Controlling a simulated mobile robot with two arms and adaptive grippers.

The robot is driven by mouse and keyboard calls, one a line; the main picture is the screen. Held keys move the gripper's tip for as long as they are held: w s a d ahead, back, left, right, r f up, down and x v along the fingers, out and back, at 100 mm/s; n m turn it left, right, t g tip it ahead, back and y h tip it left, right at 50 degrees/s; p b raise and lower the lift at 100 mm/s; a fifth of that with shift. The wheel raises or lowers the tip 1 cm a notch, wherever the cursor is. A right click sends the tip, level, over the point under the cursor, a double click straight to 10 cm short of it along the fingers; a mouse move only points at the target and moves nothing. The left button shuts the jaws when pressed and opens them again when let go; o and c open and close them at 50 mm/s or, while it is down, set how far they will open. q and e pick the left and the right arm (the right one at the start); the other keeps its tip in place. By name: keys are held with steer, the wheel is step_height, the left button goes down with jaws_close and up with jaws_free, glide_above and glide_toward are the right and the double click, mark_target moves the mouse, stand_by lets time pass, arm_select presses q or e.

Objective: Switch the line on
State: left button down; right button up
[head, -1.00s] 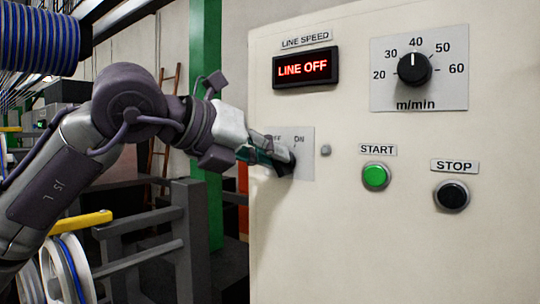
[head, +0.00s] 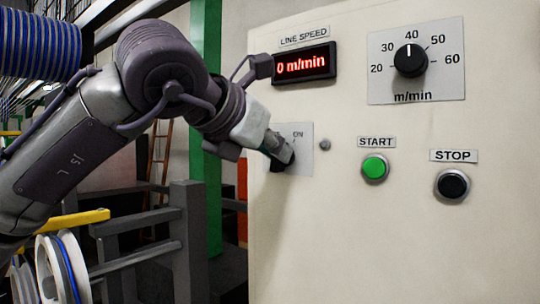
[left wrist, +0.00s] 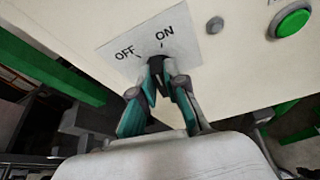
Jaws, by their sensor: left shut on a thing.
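The OFF/ON switch plate (head: 303,134) is on the left part of the cream panel, with a black rotary knob on it. My left gripper (head: 283,152) is shut on the knob, which is mostly hidden by the fingers. In the left wrist view the left gripper (left wrist: 163,75) has its fingertips on both sides of the black knob (left wrist: 157,62), below the OFF and ON marks. The LINE SPEED display (head: 304,64) reads "0 m/min" in red. My right gripper is not in view.
The panel (head: 400,240) also carries a speed dial (head: 410,60) pointing near 40, a green START button (head: 374,167) and a black STOP button (head: 453,184). Grey railing (head: 185,240) and cable spools (head: 62,268) stand at the left.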

arm_select(q)
steer(key=shift+d+f+m+t+y+b, duration=0.1)
steer(key=shift+f+m+t+y+b, duration=0.15)
steer(key=shift+m+b, duration=0.3)
steer(key=shift+d+f+m+t+y+b, duration=0.15)
steer(key=shift+m+t+y+b, duration=0.15)
steer(key=shift+m, duration=0.45)
steer(key=shift+y, duration=0.25)
steer(key=c, duration=1.2)
jaws_free()
steer(key=shift+w, duration=0.15)
steer(key=shift+r, duration=0.1)
steer(key=v, duration=1.2)
